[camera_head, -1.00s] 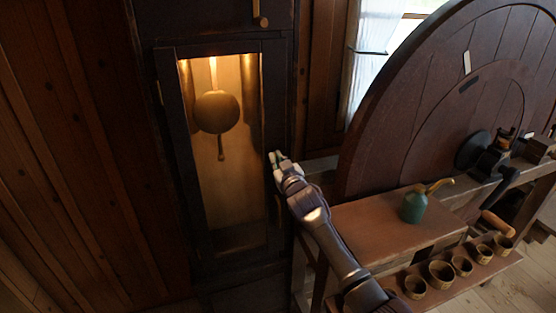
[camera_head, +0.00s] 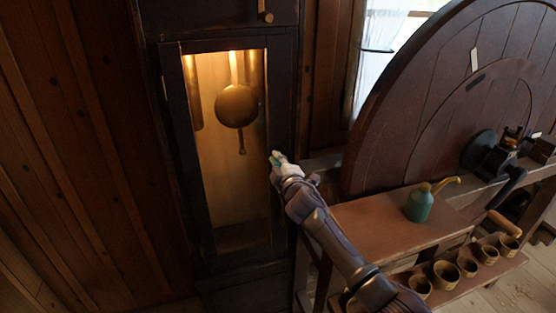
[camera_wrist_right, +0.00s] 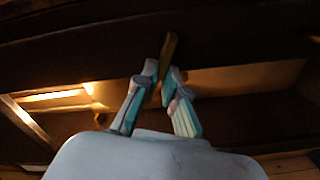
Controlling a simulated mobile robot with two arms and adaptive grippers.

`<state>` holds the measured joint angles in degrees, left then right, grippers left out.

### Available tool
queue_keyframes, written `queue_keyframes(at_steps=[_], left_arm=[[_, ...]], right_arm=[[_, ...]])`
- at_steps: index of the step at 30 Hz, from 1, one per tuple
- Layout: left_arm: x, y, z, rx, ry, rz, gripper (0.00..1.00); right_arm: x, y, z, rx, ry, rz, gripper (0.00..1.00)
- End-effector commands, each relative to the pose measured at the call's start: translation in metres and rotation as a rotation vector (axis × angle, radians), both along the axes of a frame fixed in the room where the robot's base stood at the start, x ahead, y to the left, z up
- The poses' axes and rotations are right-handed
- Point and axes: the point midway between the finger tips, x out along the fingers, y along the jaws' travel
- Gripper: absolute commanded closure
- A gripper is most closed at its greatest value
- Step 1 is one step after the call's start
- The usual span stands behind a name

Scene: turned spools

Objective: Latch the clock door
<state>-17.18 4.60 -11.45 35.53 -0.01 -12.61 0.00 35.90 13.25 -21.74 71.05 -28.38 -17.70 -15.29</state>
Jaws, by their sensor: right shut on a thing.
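The clock door (camera_head: 181,120) is a dark wooden frame around a lit pane, on the tall dark clock case. It looks shut or nearly shut; I cannot tell if it is latched. A round brass pendulum (camera_head: 236,106) hangs behind the pane. My right gripper (camera_head: 276,160) is at the right edge of the door. In the right wrist view, its fingers (camera_wrist_right: 157,88) are closed around a small brass-coloured latch piece (camera_wrist_right: 168,58) that sticks out between them. In the head view the fingers hide the latch. My left gripper is not in view.
A large dark wooden wheel (camera_head: 430,110) stands at the right. Beside it, a bench (camera_head: 375,225) bears a green oil can (camera_head: 419,205). Several small cups (camera_head: 446,273) stand on a lower shelf. A window (camera_head: 385,35) is behind.

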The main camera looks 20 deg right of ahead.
Motion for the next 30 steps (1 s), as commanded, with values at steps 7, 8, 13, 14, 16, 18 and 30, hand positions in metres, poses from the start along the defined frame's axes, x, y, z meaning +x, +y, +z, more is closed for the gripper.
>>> queue_keyframes(at_steps=[7, 8, 13, 14, 16, 18, 30], left_arm=[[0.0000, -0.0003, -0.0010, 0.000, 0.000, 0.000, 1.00], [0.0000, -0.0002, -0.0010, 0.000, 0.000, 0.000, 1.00], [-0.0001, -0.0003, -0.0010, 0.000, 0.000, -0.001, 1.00], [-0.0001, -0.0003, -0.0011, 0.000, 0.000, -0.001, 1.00], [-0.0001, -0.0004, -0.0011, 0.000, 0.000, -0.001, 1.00], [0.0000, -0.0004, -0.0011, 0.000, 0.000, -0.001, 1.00], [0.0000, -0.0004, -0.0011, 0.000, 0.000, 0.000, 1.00]], right_arm=[[0.0000, 0.0010, -0.0042, -0.209, -0.006, 0.000, 1.00], [0.0000, 0.0012, -0.0047, -0.230, -0.007, 0.000, 1.00], [-0.0002, 0.0018, -0.0067, -0.331, -0.010, 0.000, 1.00], [-0.0002, 0.0019, -0.0069, -0.345, -0.011, 0.000, 1.00], [-0.0003, 0.0020, -0.0076, -0.375, -0.011, 0.002, 1.00], [-0.0003, 0.0019, -0.0080, -0.396, -0.012, 0.002, 1.00], [-0.0003, 0.0020, -0.0091, -0.442, -0.013, 0.001, 1.00]])
